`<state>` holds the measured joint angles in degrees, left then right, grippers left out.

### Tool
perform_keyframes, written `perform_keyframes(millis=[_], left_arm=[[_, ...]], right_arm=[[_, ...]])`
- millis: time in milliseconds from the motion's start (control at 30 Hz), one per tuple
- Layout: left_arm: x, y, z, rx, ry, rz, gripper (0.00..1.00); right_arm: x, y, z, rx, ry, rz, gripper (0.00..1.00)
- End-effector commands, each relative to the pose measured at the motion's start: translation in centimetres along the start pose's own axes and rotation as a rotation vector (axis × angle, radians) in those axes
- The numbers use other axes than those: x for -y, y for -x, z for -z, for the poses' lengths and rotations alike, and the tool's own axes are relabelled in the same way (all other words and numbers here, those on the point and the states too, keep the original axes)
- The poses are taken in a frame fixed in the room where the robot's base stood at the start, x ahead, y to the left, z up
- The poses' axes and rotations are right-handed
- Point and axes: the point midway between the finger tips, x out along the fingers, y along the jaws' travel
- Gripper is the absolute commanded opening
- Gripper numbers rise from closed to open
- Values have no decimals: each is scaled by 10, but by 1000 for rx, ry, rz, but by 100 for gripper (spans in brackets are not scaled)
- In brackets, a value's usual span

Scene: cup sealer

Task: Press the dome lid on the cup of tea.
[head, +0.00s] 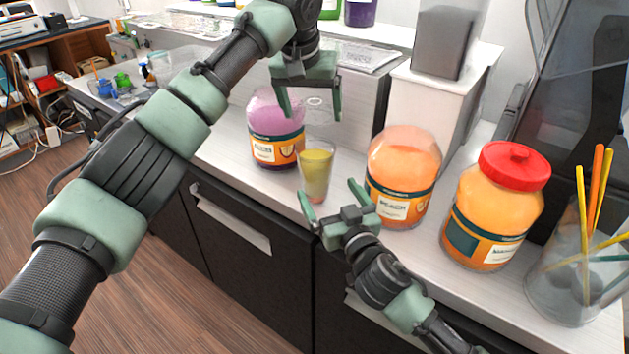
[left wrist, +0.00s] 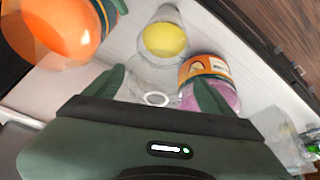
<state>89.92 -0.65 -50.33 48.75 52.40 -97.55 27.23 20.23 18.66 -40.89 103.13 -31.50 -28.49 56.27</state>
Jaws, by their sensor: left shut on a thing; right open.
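The clear cup of yellow tea (head: 316,175) stands upright on the counter. It also shows in the left wrist view (left wrist: 165,40). My left gripper (head: 309,107) points down above the cup, shut on the clear dome lid (head: 319,104). In the left wrist view the lid (left wrist: 150,80) is between the fingers, with a white ring at its top opening.
A purple jar (head: 275,148) stands behind the cup to the left. A peach jar (head: 402,165) is close on the right, then a red-lidded orange jar (head: 492,210) and a glass of straws (head: 560,290). A white box (head: 430,110) stands behind. The counter's front edge is close.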

Motion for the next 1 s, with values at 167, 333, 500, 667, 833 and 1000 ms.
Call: perform_keyframes(millis=[167, 333, 500, 667, 833, 1000], left_arm=[[-1, 0, 0, -1, -1, 0, 48], [-1, 0, 0, -1, -1, 0, 48], [0, 0, 0, -1, -1, 0, 48], [-1, 0, 0, -1, -1, 0, 48], [-1, 0, 0, -1, -1, 0, 48], [-1, 0, 0, -1, -1, 0, 48]], right_arm=[[0, -37, 2, -2, 4, -1, 97], [0, -68, 1, 0, 2, -2, 97], [0, -87, 0, 0, 1, -1, 97], [0, -95, 0, 0, 1, -1, 97], [0, -96, 0, 0, 1, 0, 97], [0, -95, 0, 0, 1, 0, 86]])
